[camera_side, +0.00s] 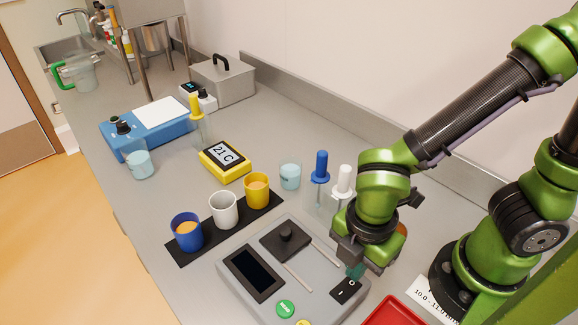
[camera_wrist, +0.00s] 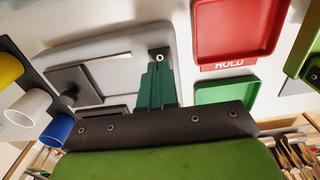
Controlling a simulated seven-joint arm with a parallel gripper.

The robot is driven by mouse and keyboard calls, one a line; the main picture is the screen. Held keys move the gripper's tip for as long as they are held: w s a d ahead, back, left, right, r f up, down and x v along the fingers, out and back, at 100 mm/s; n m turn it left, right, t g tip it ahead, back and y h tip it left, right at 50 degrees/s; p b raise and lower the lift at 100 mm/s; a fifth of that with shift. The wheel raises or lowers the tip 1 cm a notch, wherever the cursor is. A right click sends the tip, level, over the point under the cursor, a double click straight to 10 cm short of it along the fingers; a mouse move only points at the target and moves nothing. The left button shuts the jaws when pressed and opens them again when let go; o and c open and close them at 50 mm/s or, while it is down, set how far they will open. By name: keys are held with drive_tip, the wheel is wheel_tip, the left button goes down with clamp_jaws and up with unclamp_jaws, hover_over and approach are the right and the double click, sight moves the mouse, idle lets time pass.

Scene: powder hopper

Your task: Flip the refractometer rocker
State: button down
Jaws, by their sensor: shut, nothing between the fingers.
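The refractometer (camera_side: 262,301) is a flat grey instrument on the bench, with a dark screen, a green button and a black square plate with a knob. Its rocker (camera_side: 346,290) is a small black switch with a pale mark at the right corner. In the wrist view the rocker (camera_wrist: 159,58) shows just beyond my fingertips. My gripper (camera_side: 355,271) points down beside and slightly above the rocker. Its teal fingers (camera_wrist: 157,74) are shut and empty. I cannot tell whether they touch the rocker or which side of it is down.
A red tray (camera_side: 393,313) lies close to the right of the instrument; a green tray (camera_wrist: 228,92) shows in the wrist view. A black strip (camera_side: 176,250) with blue, white and yellow cups stands left. Blue and white-handled tools (camera_side: 321,167) stand behind.

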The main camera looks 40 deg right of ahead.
sight(351, 283)
drive_tip(key=shift+r, duration=2.3)
drive_tip(key=w+d+r+m+t+y, duration=0.1)
drive_tip(key=w+d+r+m+t, duration=0.2)
drive_tip(key=m, duration=0.8)
drive_tip(key=w+d+r+m+t+y, duration=0.1)
drive_tip(key=w+d+r+m+t, duration=0.3)
drive_tip(key=d+r+m, duration=0.4)
drive_tip(key=d+m, duration=0.3)
drive_tip(key=d, duration=0.1)
drive_tip(key=shift+w+d+r, duration=0.25)
drive_tip(key=shift+d, duration=0.05)
